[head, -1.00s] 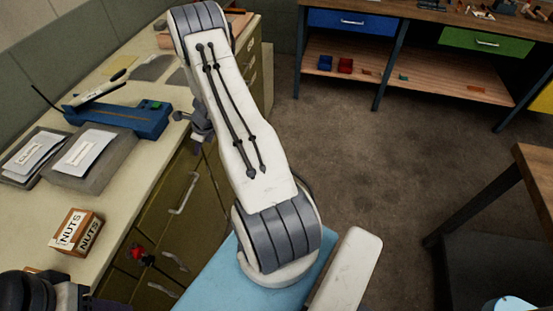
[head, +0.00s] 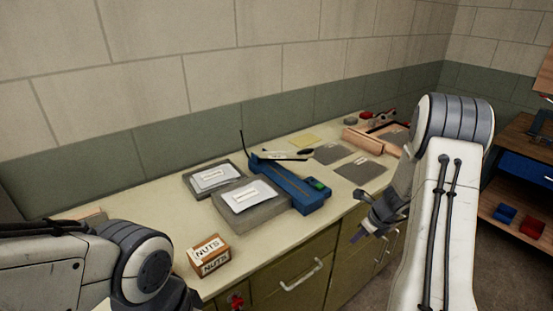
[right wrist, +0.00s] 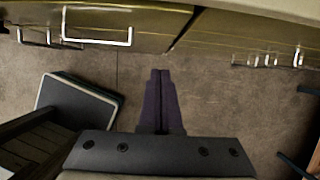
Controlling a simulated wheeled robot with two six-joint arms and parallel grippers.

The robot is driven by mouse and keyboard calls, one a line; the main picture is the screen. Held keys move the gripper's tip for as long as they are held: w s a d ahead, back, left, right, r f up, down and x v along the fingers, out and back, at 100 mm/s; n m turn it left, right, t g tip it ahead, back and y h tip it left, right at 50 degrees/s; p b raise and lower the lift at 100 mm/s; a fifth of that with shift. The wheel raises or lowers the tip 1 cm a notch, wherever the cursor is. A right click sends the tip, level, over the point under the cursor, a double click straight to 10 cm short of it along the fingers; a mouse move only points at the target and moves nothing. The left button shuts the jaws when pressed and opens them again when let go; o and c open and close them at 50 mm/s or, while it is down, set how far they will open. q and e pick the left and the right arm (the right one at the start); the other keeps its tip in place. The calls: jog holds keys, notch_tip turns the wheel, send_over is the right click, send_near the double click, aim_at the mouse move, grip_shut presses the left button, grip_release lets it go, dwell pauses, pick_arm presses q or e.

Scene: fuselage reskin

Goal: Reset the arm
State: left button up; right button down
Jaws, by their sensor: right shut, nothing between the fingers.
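My right arm rises at the right of the head view. Its gripper (head: 357,236) hangs in front of the drawer fronts, just off the counter's front edge. In the right wrist view the two dark fingers (right wrist: 160,78) lie together, shut and empty, over bare floor. My left arm (head: 145,265) comes in at the lower left of the head view; its gripper is out of sight.
The counter (head: 262,253) holds a NUTS box (head: 209,257), two grey trays with labelled packets, a blue tool (head: 300,190) and grey sheets (head: 361,169). Drawer handles (head: 302,276) stick out below. A dark box (right wrist: 78,108) stands on the floor.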

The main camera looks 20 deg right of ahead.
jog(key=s+a+r+n+g+y, duration=0.1)
jog(key=a+r+n, duration=0.35)
jog(key=a, duration=0.35)
jog(key=s+a+r+n, duration=0.1)
jog(key=a+r+n, duration=0.2)
jog(key=a+n, duration=0.4)
jog(key=s+a+r+n+g+y, duration=0.1)
jog(key=a+r+n, duration=0.3)
jog(key=a, duration=0.6)
jog(key=s+a+r+n+g+h, duration=0.15)
jog(key=s+a+r+n, duration=0.25)
jog(key=s+a+n, duration=0.75)
jog(key=s+d+r+n+h, duration=0.1)
jog(key=s+n, duration=1)
jog(key=n, duration=0.1)
jog(key=shift+r+g, duration=0.35)
jog(key=c, duration=1.5)
grip_release()
jog(key=shift+c, duration=0.2)
